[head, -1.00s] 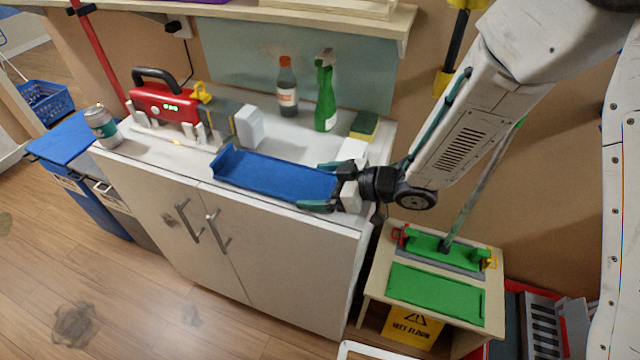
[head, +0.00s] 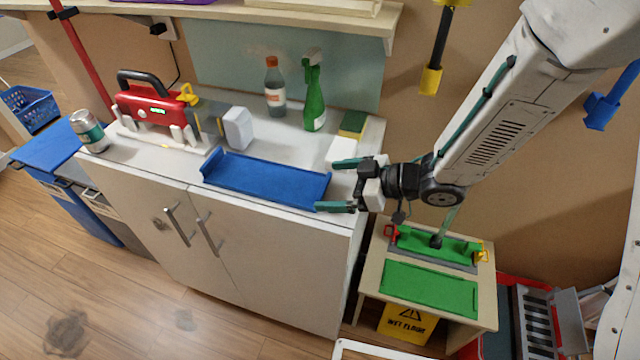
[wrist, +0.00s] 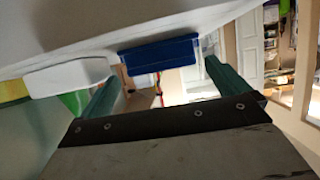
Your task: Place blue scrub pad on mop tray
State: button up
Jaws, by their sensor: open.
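A long, flat blue piece with raised edges (head: 265,181) lies on the white counter (head: 140,160); it looks like a tray. I see no separate blue scrub pad that I can tell for sure. My gripper (head: 335,186) is open and empty at the right end of the blue piece, its two green fingers pointing left and apart. In the wrist view, a blue block shape (wrist: 158,56) shows beyond and between the green fingers. A green rectangular tray (head: 430,289) lies on a low wooden stand (head: 370,270) at lower right, with a green mop head behind it.
A green and yellow sponge (head: 353,124) and a white block (head: 342,149) lie behind my gripper. A shelf (head: 300,15) overhangs the back.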

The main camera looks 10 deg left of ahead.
jog(key=shift+d+r, duration=0.3)
jog(key=shift+d, duration=0.35)
